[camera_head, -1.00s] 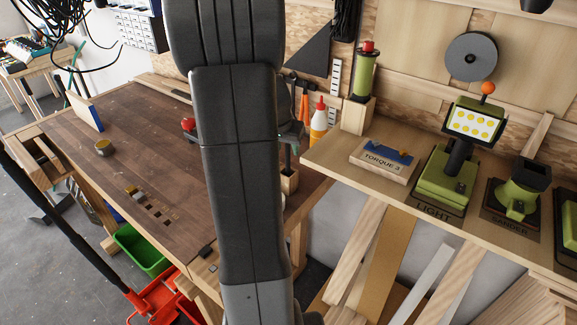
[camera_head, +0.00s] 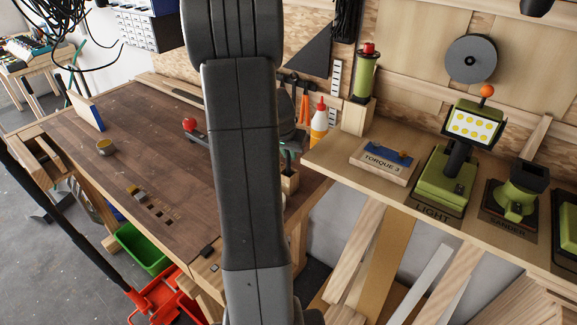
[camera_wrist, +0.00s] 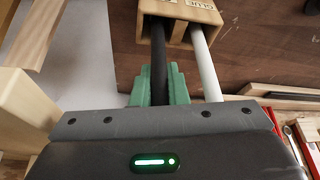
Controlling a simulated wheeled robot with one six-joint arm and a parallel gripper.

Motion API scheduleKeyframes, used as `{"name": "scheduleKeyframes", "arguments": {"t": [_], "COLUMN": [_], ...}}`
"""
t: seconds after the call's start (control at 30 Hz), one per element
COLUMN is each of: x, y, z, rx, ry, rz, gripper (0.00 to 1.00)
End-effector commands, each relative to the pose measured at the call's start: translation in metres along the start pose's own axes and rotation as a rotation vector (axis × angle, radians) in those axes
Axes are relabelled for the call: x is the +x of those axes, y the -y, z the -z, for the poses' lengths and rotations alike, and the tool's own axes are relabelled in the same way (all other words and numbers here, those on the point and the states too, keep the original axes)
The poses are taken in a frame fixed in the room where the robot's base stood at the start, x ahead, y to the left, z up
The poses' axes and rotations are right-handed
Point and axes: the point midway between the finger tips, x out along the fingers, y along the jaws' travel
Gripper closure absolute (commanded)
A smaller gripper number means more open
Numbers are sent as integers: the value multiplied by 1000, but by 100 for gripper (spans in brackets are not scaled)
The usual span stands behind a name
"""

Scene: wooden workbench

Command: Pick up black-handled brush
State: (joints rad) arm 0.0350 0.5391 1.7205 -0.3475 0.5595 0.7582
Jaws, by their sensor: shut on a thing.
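The black-handled brush shows as a black handle (camera_wrist: 158,62) in the wrist view, standing beside a white handle (camera_wrist: 205,65). Both reach into a wooden holder (camera_wrist: 185,10). My gripper (camera_wrist: 160,85) has green fingers, one on each side of the black handle, and is shut on it. The white handle is just right of the fingers. The brush's bristles are out of sight. In the head view my arm hides most of the gripper; a bit of green shows above the wooden holder (camera_head: 290,184), at the bench's right edge.
A shelf at right bears a green light (camera_head: 445,180) and a sander (camera_head: 514,205).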

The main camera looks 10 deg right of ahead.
Motion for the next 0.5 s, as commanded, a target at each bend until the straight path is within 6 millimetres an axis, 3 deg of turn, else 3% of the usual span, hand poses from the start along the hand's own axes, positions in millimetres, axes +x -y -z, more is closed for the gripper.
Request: {"name": "scheduleKeyframes", "arguments": {"t": [0.23, 0.5], "x": [-10, -58], "y": [0, 1], "z": [5, 25], "rx": [1, 2], "ry": [-4, -5], "rz": [1, 2], "gripper": [100, 100]}}
